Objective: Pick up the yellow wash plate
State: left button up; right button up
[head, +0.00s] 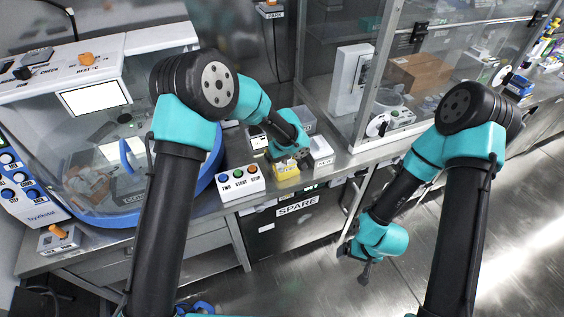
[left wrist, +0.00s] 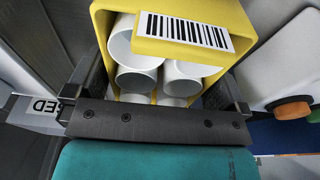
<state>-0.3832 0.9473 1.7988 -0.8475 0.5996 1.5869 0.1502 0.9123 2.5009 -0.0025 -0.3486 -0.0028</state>
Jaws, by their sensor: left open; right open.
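The yellow wash plate (head: 286,171) stands on the steel bench beside the button box. In the left wrist view the yellow wash plate (left wrist: 183,32) fills the upper middle, with a barcode label and several white round tubes or openings in its face. My left gripper (head: 291,156) is right at the plate, open. In the wrist view its jaws (left wrist: 155,92) lie on either side of the plate's lower part. I cannot tell whether they touch it. My right gripper (head: 357,262) is open and empty, hanging low over the floor in front of the bench.
A large machine with a clear lid (head: 120,170) is on the left; a glass enclosure (head: 420,60) is at the back right.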

pick_arm(q)
jog(key=shift+c, duration=0.4)
jog(key=c, duration=0.6)
jog(key=shift+o, duration=0.2)
jog(key=shift+r, duration=0.1)
notch_tip(320, 180, up, 10)
jog(key=shift+f, duration=0.1)
